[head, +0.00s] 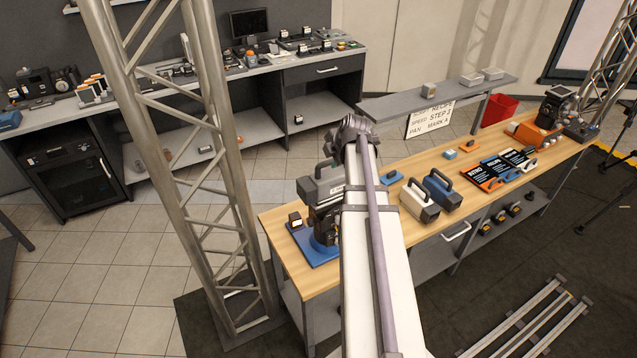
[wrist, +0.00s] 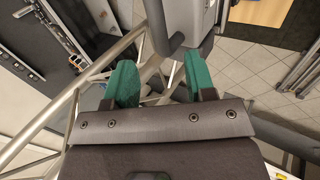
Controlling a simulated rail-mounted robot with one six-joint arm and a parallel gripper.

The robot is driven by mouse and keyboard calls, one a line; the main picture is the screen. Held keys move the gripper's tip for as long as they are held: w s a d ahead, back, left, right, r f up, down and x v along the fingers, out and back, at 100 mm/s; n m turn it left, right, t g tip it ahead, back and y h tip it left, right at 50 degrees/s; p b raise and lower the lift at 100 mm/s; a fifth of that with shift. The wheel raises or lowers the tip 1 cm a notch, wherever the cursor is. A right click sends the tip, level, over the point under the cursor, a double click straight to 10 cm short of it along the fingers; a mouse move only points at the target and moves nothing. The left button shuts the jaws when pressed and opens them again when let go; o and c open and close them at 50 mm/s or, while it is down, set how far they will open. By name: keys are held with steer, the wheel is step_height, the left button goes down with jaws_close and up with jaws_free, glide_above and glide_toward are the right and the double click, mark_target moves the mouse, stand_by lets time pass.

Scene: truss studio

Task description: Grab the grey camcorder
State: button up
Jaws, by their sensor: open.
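The grey camcorder (head: 318,186) is at the near left end of the wooden-topped bench, with its dark handle uppermost. It sits raised over a dark support, and my arm partly covers its right side. In the wrist view, my gripper (wrist: 160,78) is open, with its two green fingers apart and nothing between their tips. A grey body with a dark bar, apparently the camcorder (wrist: 200,15), shows at the top edge, just beyond the fingers. Whether it touches them I cannot tell. In the head view I cannot make out my gripper clearly behind the arm.
A blue base (head: 316,248) and a small dark block (head: 295,219) are at the bench's left end. A white camcorder (head: 418,203) and a blue one (head: 445,190) stand to the right. A metal truss (head: 190,180) rises close to the bench's left end.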

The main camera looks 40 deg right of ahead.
mark_target(327, 162)
steer(key=b+x, duration=0.6)
steer(key=x, duration=0.2)
steer(key=shift+s+b, duration=0.15)
steer(key=shift+b, duration=0.2)
steer(key=shift+a+r, duration=0.1)
steer(key=shift+r, duration=0.1)
steer(key=shift+c, duration=0.3)
jaws_close()
